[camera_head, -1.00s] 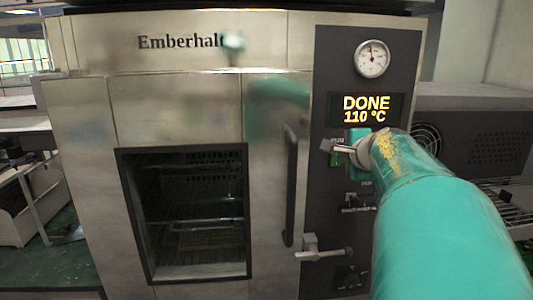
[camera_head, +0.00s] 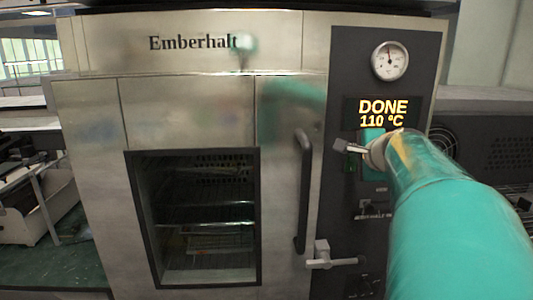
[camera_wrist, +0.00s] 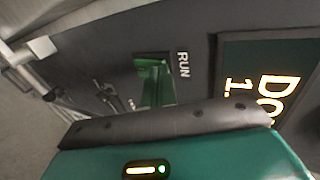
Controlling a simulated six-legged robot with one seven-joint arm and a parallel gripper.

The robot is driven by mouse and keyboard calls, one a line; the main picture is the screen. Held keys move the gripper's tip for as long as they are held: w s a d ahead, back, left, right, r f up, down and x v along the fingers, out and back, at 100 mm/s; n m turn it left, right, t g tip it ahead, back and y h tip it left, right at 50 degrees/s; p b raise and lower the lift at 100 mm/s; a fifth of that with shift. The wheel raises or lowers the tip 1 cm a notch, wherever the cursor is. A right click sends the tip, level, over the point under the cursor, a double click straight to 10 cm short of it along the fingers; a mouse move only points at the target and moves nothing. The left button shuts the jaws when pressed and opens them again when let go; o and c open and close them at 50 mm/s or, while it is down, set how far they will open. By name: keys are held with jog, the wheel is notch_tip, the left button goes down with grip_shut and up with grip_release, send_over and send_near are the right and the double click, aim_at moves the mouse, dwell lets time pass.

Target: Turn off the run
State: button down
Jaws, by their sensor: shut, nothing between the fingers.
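The oven (camera_head: 185,110) labelled "Emberhalt" has a dark control panel (camera_head: 345,75) on its right side. Its display (camera_head: 383,112) reads "DONE 110 °C". My gripper (camera_head: 345,146) is shut and empty, in front of the panel just below the display. The green run switch (camera_wrist: 155,82) sits beside the word "RUN" in the wrist view, just beyond my gripper's dark front edge (camera_wrist: 170,125). In the head view the switch is mostly hidden by my gripper. I cannot tell whether they touch.
A round dial (camera_head: 390,61) is above the display. More controls (camera_head: 370,210) lie lower on the panel. A vertical door handle (camera_head: 304,190) and a latch lever (camera_head: 330,258) stand out left of my arm. The oven window (camera_head: 135,220) shows racks behind it.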

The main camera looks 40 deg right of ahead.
jog(key=shift+w+d, duration=0.15)
jog(key=shift+w, duration=0.2)
jog(key=shift+r, duration=0.2)
jog(key=shift+r, duration=0.65)
jog(key=shift+s, duration=0.1)
